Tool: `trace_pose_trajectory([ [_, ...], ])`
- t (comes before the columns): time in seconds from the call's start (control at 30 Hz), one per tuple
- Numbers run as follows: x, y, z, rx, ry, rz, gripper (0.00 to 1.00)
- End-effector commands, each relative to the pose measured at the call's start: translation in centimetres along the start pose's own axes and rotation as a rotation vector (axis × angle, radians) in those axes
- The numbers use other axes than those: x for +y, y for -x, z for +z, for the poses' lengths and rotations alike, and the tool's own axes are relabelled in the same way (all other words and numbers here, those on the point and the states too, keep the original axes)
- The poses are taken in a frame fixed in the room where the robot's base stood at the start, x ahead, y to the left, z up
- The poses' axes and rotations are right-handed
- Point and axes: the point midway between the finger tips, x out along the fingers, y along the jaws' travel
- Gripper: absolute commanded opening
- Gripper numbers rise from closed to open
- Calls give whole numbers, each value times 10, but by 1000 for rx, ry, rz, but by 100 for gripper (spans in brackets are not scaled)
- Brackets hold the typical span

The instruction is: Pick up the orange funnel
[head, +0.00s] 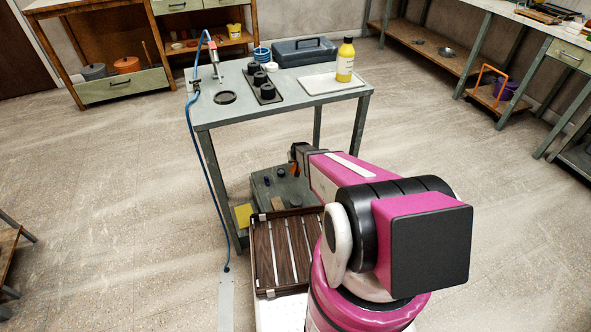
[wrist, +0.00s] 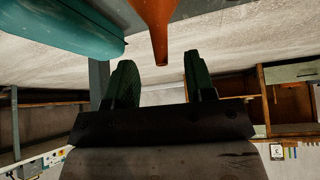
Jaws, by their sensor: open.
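The orange funnel (wrist: 152,18) shows at the top of the wrist view, its narrow spout pointing down in the picture and its wide end cut off by the frame edge. My gripper (wrist: 160,62) is open and empty, its two dark green fingers on either side of the spout's line. The spout tip is close to the fingertips; I cannot tell whether it is between them. In the head view a small orange patch (head: 295,169), possibly the funnel, shows below the dark end of my arm, at the table's lower level. My arm hides much there.
A metal table (head: 212,118) bears black cups, a yellow bottle (head: 345,60) on a white tray and a blue toolbox (head: 305,52). A blue hose hangs at its left. A teal rounded object (wrist: 60,30) is near the gripper. Open floor lies left and right.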

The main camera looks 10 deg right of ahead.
Motion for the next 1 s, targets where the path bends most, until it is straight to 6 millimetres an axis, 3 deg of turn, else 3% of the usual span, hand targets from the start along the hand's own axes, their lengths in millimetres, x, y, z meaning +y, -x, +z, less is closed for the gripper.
trace_pose_trajectory([
  [0.23, -2, -38, 0, -1, 0, 0, 50],
  [0.53, -2, -42, 1, 0, 0, 0, 50],
  [0.7, -2, -42, 1, -1, 0, 0, 0],
  [1.0, -2, -42, 1, -2, 0, 0, 0],
])
